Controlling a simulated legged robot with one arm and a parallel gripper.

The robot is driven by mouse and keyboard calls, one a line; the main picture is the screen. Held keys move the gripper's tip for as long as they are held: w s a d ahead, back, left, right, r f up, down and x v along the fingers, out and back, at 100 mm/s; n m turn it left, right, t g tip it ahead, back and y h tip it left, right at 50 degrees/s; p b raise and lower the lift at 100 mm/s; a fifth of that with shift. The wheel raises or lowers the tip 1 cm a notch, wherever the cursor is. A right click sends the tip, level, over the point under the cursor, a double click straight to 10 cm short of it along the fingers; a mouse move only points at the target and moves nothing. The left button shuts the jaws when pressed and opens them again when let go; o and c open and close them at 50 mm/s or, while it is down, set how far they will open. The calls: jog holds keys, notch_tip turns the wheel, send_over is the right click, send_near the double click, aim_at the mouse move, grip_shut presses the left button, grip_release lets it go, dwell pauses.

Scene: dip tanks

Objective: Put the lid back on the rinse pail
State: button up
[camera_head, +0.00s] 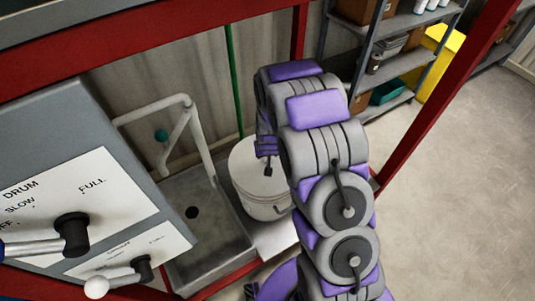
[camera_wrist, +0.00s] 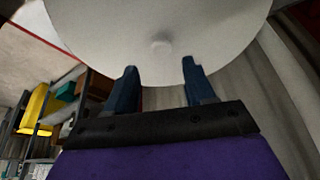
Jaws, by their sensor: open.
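The white rinse pail (camera_head: 262,209) stands on a light surface beside the sink in the head view. A round, pale lid (camera_head: 246,158) covers its top; I cannot tell if it sits fully down all around. In the wrist view the lid (camera_wrist: 100,25) fills the upper middle, with a small knob (camera_wrist: 160,42) at its centre. My gripper (camera_head: 267,171) is over the lid in the head view. In the wrist view my gripper (camera_wrist: 159,66) is open, its two dark blue fingers apart and empty, with the knob just beyond the tips. My arm hides the pail's right side.
A grey sink basin (camera_head: 212,250) with a bent white pipe (camera_head: 150,113) lies left of the pail. A control panel with levers (camera_head: 70,205) is at far left. Red frame posts (camera_head: 440,100) and a shelf rack (camera_head: 405,62) stand right. Open floor (camera_head: 460,190) lies right.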

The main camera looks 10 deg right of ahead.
jog(key=s+a+r+g+p, duration=0.1)
jog(key=s+r, duration=0.3)
jog(key=r, duration=0.3)
jog(key=s+a+r, duration=0.1)
jog(key=s+r, duration=0.3)
jog(key=r, duration=0.3)
jog(key=s+r+g, duration=0.1)
jog(key=s+r, duration=0.4)
jog(key=s, duration=0.5)
jog(key=s+d+r+g, duration=0.1)
jog(key=s+r, duration=0.4)
jog(key=s, duration=0.6)
jog(key=s+r+n+g, duration=0.1)
jog(key=s+r+g, duration=0.2)
jog(key=s, duration=0.7)
notch_tip(320, 180, up, 3)
jog(key=shift+s+d+f, duration=0.1)
jog(key=shift+s+d, duration=0.25)
jog(key=shift+d, duration=0.05)
